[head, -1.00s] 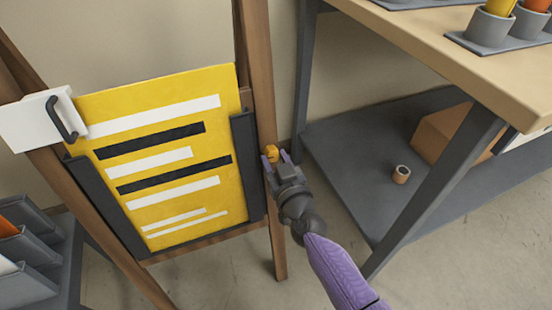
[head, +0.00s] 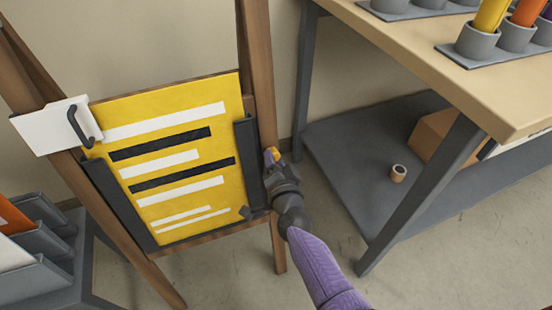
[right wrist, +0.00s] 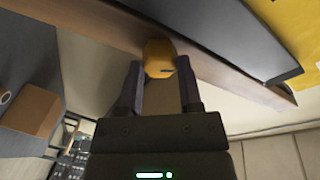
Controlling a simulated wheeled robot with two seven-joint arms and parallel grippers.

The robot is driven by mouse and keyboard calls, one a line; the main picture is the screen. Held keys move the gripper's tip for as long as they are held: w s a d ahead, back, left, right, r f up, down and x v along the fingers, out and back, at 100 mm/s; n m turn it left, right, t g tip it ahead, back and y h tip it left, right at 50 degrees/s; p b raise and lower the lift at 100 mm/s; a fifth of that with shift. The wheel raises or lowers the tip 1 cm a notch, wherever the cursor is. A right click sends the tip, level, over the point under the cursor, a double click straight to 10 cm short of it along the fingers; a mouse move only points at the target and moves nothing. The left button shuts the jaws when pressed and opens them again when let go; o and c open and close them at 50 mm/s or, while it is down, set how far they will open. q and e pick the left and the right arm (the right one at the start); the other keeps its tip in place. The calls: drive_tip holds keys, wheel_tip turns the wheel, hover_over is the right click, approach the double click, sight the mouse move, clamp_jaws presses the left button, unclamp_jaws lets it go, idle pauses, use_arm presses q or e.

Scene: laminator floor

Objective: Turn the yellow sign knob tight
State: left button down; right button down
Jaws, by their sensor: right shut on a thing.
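The yellow sign (head: 180,150) stands in a dark holder on a wooden easel, with black and white bars on its face. The yellow knob (head: 274,154) sits on the easel's right leg, beside the dark right rail (head: 249,165). My right gripper (head: 272,159) is at the knob. In the right wrist view the knob (right wrist: 160,58) is between the two fingertips, and the gripper is shut on it. The knob has a small dark mark on its right side. My left gripper is not in view.
A white block with a dark handle (head: 58,125) is at the sign's upper left. A workbench (head: 440,65) with cups stands at right. Its lower shelf holds a cardboard box (head: 438,135) and a small cup (head: 398,173). Grey bins (head: 45,225) stand at lower left.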

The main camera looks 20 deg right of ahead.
drive_tip(key=m+g+p, duration=0.1)
drive_tip(key=m, duration=0.4)
drive_tip(key=shift+m+p, duration=0.3)
drive_tip(key=shift+m, duration=0.1)
idle(0.3)
drive_tip(key=c, duration=0.6)
unclamp_jaws()
drive_tip(key=shift+o, duration=0.3)
